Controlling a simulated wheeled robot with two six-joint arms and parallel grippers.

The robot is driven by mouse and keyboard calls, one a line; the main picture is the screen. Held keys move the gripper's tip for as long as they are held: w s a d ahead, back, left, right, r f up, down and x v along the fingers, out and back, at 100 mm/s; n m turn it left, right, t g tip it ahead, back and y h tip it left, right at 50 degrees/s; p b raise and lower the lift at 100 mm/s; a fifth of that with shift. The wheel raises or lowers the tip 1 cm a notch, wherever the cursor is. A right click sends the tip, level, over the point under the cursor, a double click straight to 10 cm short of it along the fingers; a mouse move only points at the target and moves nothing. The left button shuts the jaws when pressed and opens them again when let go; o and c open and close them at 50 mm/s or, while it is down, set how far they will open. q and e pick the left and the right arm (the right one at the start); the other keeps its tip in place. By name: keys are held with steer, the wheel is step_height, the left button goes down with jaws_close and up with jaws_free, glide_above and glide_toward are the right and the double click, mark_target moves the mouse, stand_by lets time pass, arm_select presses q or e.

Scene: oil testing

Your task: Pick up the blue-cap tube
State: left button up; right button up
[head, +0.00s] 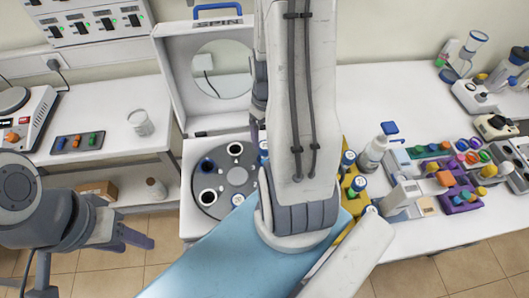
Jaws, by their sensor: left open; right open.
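Tubes with blue-and-white caps stand to the right of my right arm, one (349,158) at the back and another (360,183) nearer, at a yellow rack (345,199) partly hidden by that arm. Another blue-and-white cap (264,147) shows at the arm's left edge, by the centrifuge rotor. My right gripper (256,132) is mostly hidden behind my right arm; only a dark part shows near that cap. It is open, and I cannot tell whether it touches the cap. My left gripper (136,238) is open and empty at the lower left, over the floor, far from the tubes.
The centrifuge has a raised white lid (180,75) and a grey rotor (222,180) with round holes. Floor lies open at lower left.

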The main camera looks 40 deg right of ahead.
step_height(320, 180, down, 4)
steer(key=shift+r, duration=0.15)
steer(key=shift+a+f+p, duration=0.15)
steer(key=shift+f+p, duration=0.15)
steer(key=shift+f, duration=0.2)
step_height(320, 180, down, 2)
steer(key=shift+a+f, duration=0.1)
steer(key=shift+a, duration=0.05)
step_height(320, 180, down, 2)
steer(key=shift+f+b, duration=0.1)
steer(key=shift+b, duration=0.7)
jaws_close()
